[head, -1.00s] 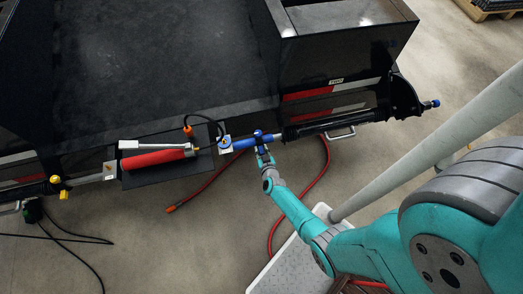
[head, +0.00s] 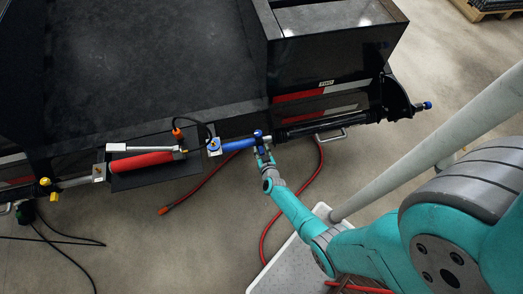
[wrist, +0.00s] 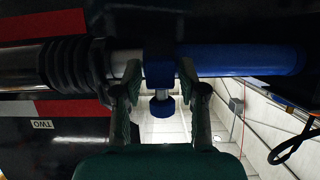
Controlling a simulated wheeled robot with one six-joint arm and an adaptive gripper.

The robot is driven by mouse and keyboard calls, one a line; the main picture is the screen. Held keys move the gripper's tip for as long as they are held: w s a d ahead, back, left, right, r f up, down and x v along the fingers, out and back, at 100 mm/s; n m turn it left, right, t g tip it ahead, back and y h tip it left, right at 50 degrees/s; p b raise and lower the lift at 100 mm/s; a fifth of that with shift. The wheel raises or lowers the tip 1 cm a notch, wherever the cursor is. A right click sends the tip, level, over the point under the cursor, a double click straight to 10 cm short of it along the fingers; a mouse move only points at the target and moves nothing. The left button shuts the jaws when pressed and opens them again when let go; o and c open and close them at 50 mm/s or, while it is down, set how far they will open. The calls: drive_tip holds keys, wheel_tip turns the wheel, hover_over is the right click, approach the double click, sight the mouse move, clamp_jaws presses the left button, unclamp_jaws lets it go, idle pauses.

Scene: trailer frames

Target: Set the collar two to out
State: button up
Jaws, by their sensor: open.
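Collar two is a blue ring (wrist: 160,68) with a blue knob (wrist: 163,106) on a short stem below it, in the wrist view. It sits where the blue tube (wrist: 240,60) meets a bare silver rod (wrist: 126,63). My gripper (wrist: 161,75) is open, one finger on each side of the collar; whether either finger touches it, I cannot tell. In the head view the collar (head: 258,136) is at the right end of the blue tube (head: 236,145), with my gripper (head: 264,153) just below it.
A black ribbed boot (wrist: 72,64) lies left of the rod, above a TWO label (wrist: 41,124). In the head view, a red cylinder (head: 145,161) and a yellow knob (head: 45,182) lie further left. A red hose (head: 270,215) runs over the floor. A pale pole stands at right.

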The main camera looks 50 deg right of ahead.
idle(0.3)
drive_tip(key=v, duration=1.2)
